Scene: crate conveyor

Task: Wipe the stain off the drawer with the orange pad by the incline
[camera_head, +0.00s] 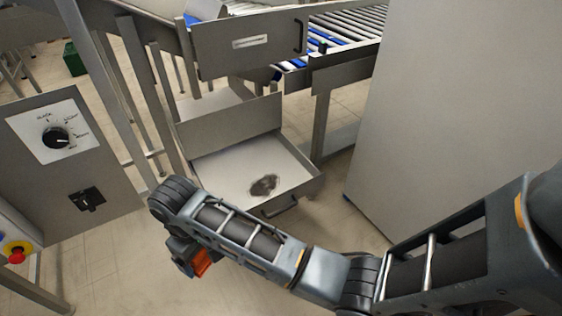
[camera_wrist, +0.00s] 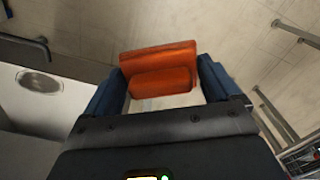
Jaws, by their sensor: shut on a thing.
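The open drawer (camera_head: 221,173) has a pale inner floor with a dark, smudged stain (camera_head: 264,185) near its front. The stain (camera_wrist: 39,81) also shows at the left of the wrist view. My gripper (camera_wrist: 163,83) is shut on the orange pad (camera_wrist: 158,57), with a blue finger on each side of it. In the head view the pad (camera_head: 202,262) shows below my wrist, left of and in front of the drawer. The pad is apart from the stain. My wrist hides part of the gripper in the head view.
A control panel (camera_head: 60,165) with a dial and a red button (camera_head: 16,256) stands at left. A large grey cabinet (camera_head: 455,110) stands at right. A roller conveyor (camera_head: 345,27) runs behind.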

